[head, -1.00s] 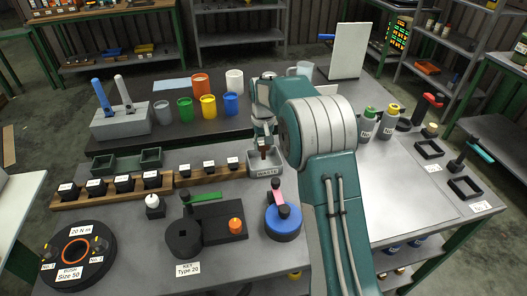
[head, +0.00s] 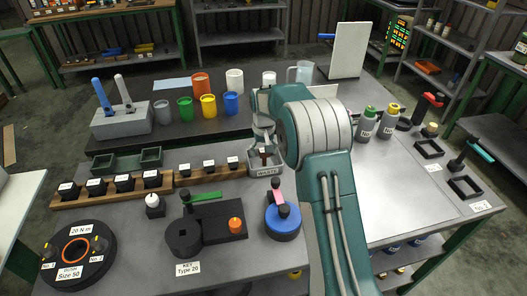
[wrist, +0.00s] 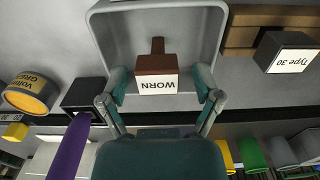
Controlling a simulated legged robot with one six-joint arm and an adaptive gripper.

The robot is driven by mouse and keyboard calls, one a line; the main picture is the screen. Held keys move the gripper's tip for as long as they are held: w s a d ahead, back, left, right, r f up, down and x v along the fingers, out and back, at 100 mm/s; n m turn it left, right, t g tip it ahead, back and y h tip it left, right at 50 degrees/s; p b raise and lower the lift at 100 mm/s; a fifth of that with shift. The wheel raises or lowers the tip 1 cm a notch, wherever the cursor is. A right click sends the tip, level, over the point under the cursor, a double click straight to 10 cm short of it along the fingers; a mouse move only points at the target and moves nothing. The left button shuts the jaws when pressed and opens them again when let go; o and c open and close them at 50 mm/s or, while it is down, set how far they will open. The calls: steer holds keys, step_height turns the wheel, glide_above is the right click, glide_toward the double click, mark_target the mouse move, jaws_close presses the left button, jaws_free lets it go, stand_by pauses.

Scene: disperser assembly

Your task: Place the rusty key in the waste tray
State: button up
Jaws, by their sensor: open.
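The rusty key is a brown piece with a white "WORN" label (wrist: 157,87), with a narrower brown stem. In the wrist view it lies between my spread fingertips (wrist: 161,84), with a gap on each side. The grey waste tray (wrist: 107,37) surrounds the key in that view. In the head view my gripper (head: 263,143) is over the tray, which is marked "WASTE" (head: 266,171), and the brown key (head: 263,151) shows between the fingers within the tray's outline. My gripper is open. Whether the key touches the tray floor is hard to tell.
Wooden racks with labelled black blocks (head: 208,172) stand left of the tray. A blue round fixture (head: 283,226) with a pink lever is in front. Coloured cups (head: 208,106) stand behind, and bottles (head: 389,121) to the right.

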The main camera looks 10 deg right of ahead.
steer(key=shift+r, duration=0.1)
step_height(320, 180, up, 11)
steer(key=s+r+t, duration=0.2)
steer(key=s+r, duration=0.7)
steer(key=r, duration=0.1)
steer(key=s+f+t, duration=0.1)
steer(key=s+t, duration=0.2)
steer(key=s, duration=2.5)
steer(key=shift+s+f+t, duration=0.3)
steer(key=shift+s+f, duration=0.1)
